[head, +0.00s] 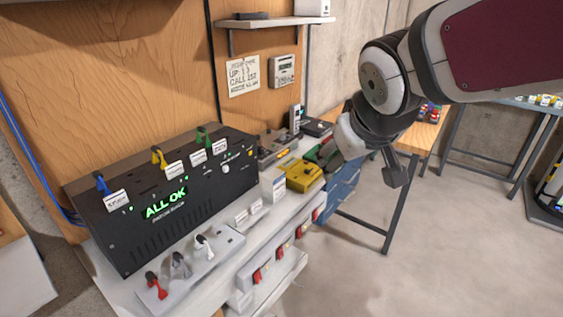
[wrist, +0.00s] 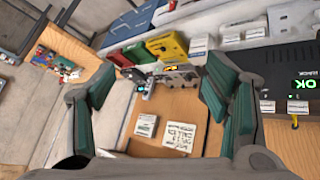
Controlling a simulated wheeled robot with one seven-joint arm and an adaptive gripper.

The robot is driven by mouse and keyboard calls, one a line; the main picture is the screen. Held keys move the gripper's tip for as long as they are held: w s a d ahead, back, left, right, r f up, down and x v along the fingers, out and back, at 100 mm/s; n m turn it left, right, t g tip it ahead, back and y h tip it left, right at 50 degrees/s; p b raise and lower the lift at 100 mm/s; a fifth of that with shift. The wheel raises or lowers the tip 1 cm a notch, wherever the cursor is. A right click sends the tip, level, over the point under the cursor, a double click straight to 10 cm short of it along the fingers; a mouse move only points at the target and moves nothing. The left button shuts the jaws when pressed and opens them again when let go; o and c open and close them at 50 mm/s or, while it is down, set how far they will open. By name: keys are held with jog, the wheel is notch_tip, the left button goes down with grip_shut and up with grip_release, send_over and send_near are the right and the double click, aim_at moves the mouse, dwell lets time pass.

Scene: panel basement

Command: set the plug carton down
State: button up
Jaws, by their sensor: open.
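No thing in view is marked clearly as the plug carton. A small upright white carton with a printed face (head: 273,187) stands on the bench ledge, left of the yellow box; it also shows in the wrist view (wrist: 200,44). I cannot read its label. My gripper (head: 362,162) is above and right of the bench's far end. In the wrist view its green-padded fingers (wrist: 160,88) are spread wide, with nothing held between them.
The black "ALL OK" panel (head: 165,200) with coloured switches fills the left of the bench. A yellow box (head: 300,174) and blue drawers (head: 342,188) are near my gripper. A wooden table (head: 425,134) stands behind my arm.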

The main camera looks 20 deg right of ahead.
jog(key=s+a+g+y, duration=0.2)
jog(key=s+a, duration=0.4)
jog(key=s, duration=0.7)
jog(key=shift+a+f+m+y, duration=0.15)
jog(key=shift+f+m+y, duration=0.15)
dwell(0.3)
